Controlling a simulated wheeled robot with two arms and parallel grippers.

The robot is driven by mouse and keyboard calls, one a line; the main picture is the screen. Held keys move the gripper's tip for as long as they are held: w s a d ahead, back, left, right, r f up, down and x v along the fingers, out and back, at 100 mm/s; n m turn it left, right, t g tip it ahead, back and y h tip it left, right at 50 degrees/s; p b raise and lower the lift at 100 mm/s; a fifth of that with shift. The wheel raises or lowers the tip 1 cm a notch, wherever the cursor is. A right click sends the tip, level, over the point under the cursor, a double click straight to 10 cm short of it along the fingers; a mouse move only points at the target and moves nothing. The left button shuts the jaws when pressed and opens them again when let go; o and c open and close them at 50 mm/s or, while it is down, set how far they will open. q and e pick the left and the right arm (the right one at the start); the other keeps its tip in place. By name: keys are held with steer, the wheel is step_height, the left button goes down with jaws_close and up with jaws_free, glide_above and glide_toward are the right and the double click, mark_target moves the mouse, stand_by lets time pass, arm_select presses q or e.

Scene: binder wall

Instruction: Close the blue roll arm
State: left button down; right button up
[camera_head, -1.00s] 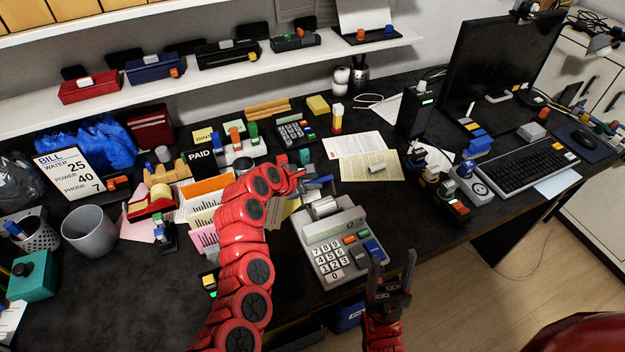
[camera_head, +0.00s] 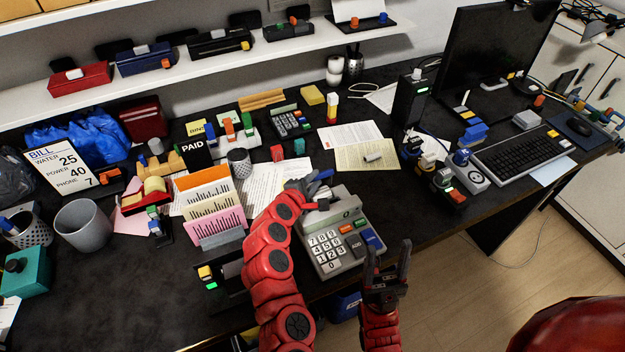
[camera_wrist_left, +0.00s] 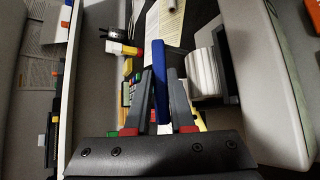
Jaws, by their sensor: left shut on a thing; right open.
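The grey calculator (camera_head: 345,262) stands near the desk's front edge. Its white paper roll (camera_wrist_left: 202,75) shows in the left wrist view, just right of the fingers, and is mostly covered by my arm in the head view. The blue roll arm (camera_head: 325,174) sticks up at the calculator's back left. In the left wrist view the blue roll arm (camera_wrist_left: 158,65) stands upright between the two fingers of my left gripper (camera_wrist_left: 160,105), which is shut on it. My left gripper (camera_head: 312,188) hides part of it in the head view. My right gripper (camera_head: 387,268) is open and empty, in front of the calculator.
A file sorter (camera_head: 215,212) with coloured papers stands left of my left arm. A keyboard (camera_head: 517,163) is at the right. Open air lies beyond the desk's front edge.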

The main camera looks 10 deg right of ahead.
arm_select(q)
steer(key=shift+s+d, duration=0.1)
stand_by(0.3)
steer(key=c, duration=0.8)
jaws_free()
steer(key=shift+o, duration=0.2)
steer(key=shift+s+a+r, duration=0.25)
steer(key=shift+s, duration=0.1)
steer(key=p+v, duration=0.7)
steer(key=v, duration=0.9)
steer(key=shift+s, duration=0.2)
steer(key=shift+a, duration=0.1)
